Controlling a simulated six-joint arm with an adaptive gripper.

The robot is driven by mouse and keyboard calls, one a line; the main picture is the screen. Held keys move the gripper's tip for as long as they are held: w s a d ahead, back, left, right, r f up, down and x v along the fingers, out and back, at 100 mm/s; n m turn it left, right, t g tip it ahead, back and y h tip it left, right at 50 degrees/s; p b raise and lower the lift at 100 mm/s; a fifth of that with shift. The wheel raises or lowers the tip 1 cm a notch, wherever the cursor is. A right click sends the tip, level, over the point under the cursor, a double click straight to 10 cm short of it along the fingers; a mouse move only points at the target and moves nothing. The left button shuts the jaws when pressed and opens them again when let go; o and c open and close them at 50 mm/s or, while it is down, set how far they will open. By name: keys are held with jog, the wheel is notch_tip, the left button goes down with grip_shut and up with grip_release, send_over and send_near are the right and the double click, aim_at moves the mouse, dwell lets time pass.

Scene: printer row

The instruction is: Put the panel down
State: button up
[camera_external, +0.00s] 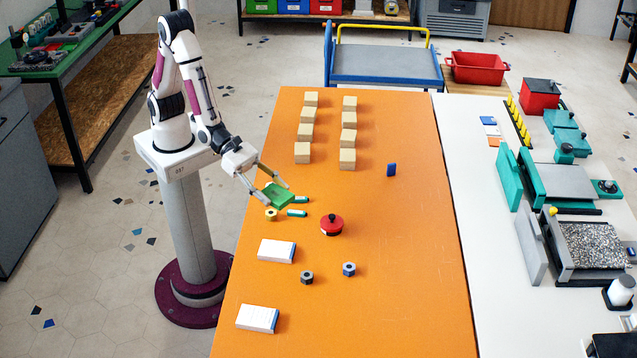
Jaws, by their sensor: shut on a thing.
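My gripper (266,184) is at the left side of the orange table (410,240). It is shut on a green panel (277,195), with a finger on either side of it. The panel is tilted and appears to be held above the table top. Whether its lower edge touches anything is hard to tell from this view.
Two green-and-white cylinders (297,213) and a yellow ring (271,215) lie close below the panel. A red lidded round thing (332,225), two nuts (349,269) and two white boxes (277,251) are nearer. Several wooden blocks (347,159) stand behind. The table's right side is mostly clear.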

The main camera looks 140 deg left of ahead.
jog(key=w+a+f+n+g+y, duration=0.1)
jog(key=a+f+n+y, duration=0.1)
jog(key=a, duration=0.6)
jog(key=w+a+f+n+y, duration=0.1)
jog(key=a+n+y, duration=0.1)
jog(key=a, duration=0.7)
jog(key=n+g+y, duration=0.7)
jog(key=n+g, duration=0.5)
send_over(386, 140)
notch_tip(386, 140, down, 3)
jog(key=shift+d+f, duration=0.1)
jog(key=shift+f, duration=0.1)
jog(key=shift+f, duration=3)
jog(key=shift+f, duration=0.15)
jog(key=shift+f, duration=1.75)
